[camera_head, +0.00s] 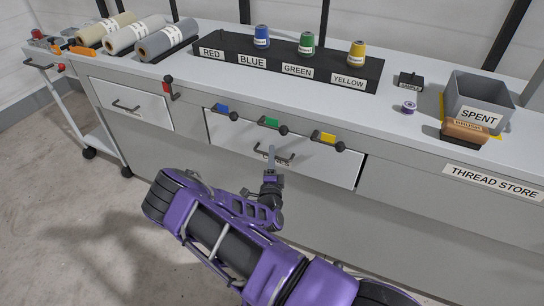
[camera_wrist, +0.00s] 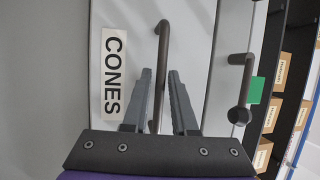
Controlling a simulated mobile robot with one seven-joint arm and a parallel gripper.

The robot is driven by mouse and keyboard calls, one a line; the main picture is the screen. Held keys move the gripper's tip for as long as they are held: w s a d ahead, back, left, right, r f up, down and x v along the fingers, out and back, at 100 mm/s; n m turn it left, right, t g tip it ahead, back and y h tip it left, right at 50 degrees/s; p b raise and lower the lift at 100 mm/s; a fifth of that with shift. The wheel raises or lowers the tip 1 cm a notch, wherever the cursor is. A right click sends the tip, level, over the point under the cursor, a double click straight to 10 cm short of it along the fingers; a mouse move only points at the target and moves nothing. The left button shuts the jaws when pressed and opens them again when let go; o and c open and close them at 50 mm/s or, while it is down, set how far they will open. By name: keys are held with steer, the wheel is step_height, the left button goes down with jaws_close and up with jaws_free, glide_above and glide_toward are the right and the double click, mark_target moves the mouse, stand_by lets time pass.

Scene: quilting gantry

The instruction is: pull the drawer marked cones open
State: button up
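The drawer marked CONES (camera_head: 325,165) is a pale front in the grey cabinet, with a dark bar handle (camera_head: 288,159). The drawer looks shut or nearly so. In the wrist view its label (camera_wrist: 114,75) reads CONES, turned sideways, beside the dark handle (camera_wrist: 162,60). My gripper (camera_head: 272,165) is at the left part of the handle and partly covers the label in the head view. In the wrist view my gripper (camera_wrist: 160,85) has its two grey fingers apart, one on each side of the handle, with small gaps showing. Contact with the handle cannot be told.
Knobs with blue (camera_head: 221,108), green (camera_head: 268,122) and yellow (camera_head: 323,137) tags stick out above the drawer. Another drawer (camera_head: 130,103) is to the left. The worktop carries a spool rack (camera_head: 220,60), fabric rolls (camera_head: 165,43) and a grey SPENT bin (camera_head: 480,95). The floor in front is clear.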

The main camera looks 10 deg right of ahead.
jaws_close()
stand_by(1.4)
